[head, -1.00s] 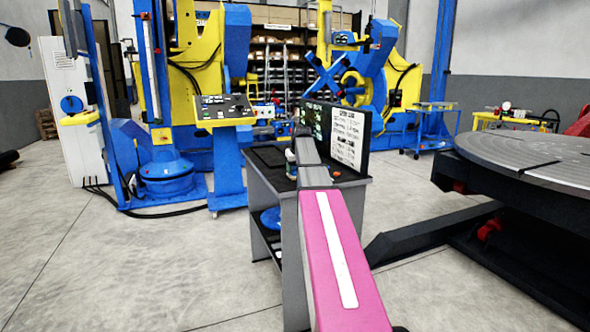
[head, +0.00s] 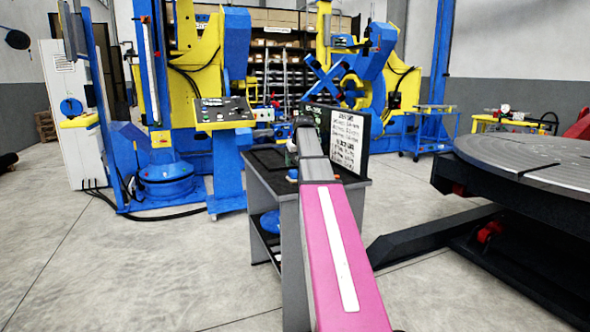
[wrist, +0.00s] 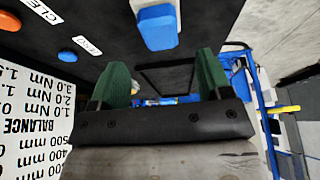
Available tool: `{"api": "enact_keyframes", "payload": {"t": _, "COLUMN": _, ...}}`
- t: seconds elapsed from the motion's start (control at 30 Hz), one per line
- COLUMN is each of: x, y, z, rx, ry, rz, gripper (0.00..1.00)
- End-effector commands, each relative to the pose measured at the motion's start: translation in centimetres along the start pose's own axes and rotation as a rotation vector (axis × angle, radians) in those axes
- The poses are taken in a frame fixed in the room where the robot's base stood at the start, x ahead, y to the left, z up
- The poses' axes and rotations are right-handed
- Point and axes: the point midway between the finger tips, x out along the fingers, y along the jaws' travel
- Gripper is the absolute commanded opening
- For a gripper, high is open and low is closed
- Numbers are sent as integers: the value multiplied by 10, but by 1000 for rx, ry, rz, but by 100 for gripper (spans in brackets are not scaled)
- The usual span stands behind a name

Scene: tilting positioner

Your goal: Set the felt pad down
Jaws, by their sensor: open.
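My gripper (wrist: 164,76) shows in the wrist view with its two green fingers apart and nothing between them. In the head view the fingers are mostly hidden by my pink and grey arm. A blue block with a paler side (wrist: 157,24) rests on the black top of the cart, just beyond the fingers in the wrist view and apart from them. It looks like the felt pad. A small blue patch beside my arm in the head view (head: 292,174) may be the same block.
The grey cart (head: 288,235) has a board with writing (head: 347,140) at its right edge. An orange object (wrist: 9,22) and white labels (wrist: 89,46) are on the dark top. A large round table (head: 530,155) stands right; a control panel (head: 224,110) stands left.

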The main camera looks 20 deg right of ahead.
Motion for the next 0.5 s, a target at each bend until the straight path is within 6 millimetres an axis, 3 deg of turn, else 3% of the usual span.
{"api": "enact_keyframes", "payload": {"t": 0.2, "x": -38, "y": 0, "z": 0, "rx": 0, "ry": 1, "rz": 0, "gripper": 72}}
{"api": "enact_keyframes", "payload": {"t": 0.5, "x": -59, "y": 0, "z": 0, "rx": 0, "ry": 0, "rz": -1, "gripper": 72}}
